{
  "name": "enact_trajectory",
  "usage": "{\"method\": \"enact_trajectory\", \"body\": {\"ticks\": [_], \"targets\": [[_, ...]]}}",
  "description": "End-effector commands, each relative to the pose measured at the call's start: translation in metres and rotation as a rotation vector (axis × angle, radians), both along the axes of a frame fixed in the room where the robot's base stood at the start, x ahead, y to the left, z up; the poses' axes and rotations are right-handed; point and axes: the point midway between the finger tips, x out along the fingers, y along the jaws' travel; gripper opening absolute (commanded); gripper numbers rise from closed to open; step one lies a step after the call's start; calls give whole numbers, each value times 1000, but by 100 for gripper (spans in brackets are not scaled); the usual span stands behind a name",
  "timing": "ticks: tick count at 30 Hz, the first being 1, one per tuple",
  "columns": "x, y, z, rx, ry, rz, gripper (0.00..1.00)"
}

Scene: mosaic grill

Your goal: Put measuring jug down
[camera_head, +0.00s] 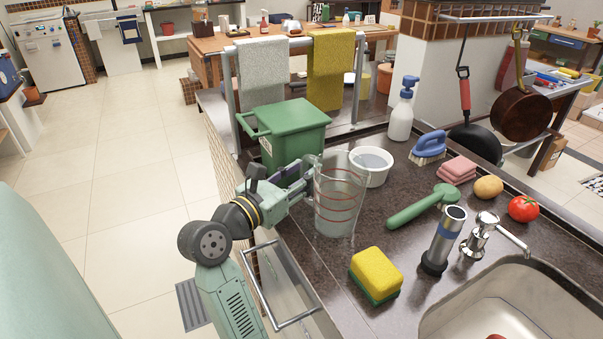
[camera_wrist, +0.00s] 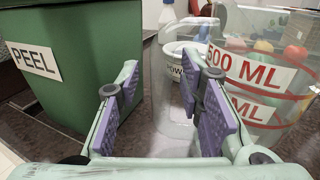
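The measuring jug (camera_head: 341,198) is clear, with red rings, and looks upright on the dark counter (camera_head: 300,247) near its left edge. In the wrist view its clear wall with red markings and "ML" labels (camera_wrist: 252,72) fills the right side. My gripper (camera_head: 306,190) is at the jug's left, handle side. In the wrist view my gripper (camera_wrist: 160,110) has its two purple pads well apart, with a faint clear shape, perhaps the handle, between or beyond them. I cannot tell whether either pad touches the jug.
A green bin (camera_head: 292,130) labelled PEEL stands close behind my gripper. A white tub (camera_head: 371,167) is just behind the jug.

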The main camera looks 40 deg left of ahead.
Motion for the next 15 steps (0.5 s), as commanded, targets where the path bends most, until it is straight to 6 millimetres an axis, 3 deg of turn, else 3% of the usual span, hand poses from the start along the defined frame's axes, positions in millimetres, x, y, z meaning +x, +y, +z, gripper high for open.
{"method": "enact_trajectory", "body": {"ticks": [5, 15], "targets": [[-22, 1, 0, 2, -2, 4, 34], [-94, 1, 0, 2, -1, 5, 34]]}}
